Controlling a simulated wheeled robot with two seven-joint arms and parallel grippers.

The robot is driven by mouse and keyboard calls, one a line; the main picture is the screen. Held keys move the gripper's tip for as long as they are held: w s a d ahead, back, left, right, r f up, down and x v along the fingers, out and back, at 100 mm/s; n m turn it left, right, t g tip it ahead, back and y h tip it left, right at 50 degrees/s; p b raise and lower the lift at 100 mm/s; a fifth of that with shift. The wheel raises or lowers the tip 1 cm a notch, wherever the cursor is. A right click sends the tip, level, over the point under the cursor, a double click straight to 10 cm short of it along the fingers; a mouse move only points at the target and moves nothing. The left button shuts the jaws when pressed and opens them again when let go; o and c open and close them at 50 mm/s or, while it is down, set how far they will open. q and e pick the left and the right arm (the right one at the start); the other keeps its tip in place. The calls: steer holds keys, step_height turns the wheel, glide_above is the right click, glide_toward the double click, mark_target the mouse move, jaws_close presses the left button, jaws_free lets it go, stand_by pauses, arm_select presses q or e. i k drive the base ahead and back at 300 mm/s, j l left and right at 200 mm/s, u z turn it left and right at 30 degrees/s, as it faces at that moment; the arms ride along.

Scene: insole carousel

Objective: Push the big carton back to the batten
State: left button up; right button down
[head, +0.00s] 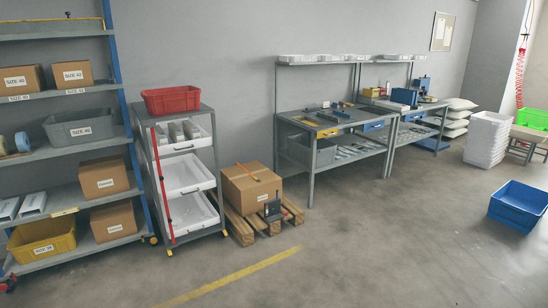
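A large brown carton (251,191) with a white label sits on a wooden pallet (285,214) on the floor, between the trolley and the workbench. A thin orange strip lies on its top. A small dark device with an antenna (272,210) stands at its front right corner. Smaller labelled cartons stand on the blue-posted rack at left: two on an upper shelf (72,74), one lower (103,180) and one on the bottom shelf (113,222). I cannot clearly make out a batten. Neither of my grippers is in view.
A trolley (206,118) with white trays and a red bin (171,99) stands close left of the pallet. Workbenches (311,188) stand to the right. A blue crate (518,205) and stacked white crates (487,138) are at far right. The central floor is clear.

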mark_target(248, 196)
steer(key=i, duration=2.3)
steer(key=i+u, duration=0.2)
steer(key=i, duration=0.3)
steer(key=i+l+u, duration=0.2)
steer(key=i, duration=0.25)
steer(key=i+l+u, duration=0.2)
steer(key=i, duration=0.3)
steer(key=i+l+u, duration=1)
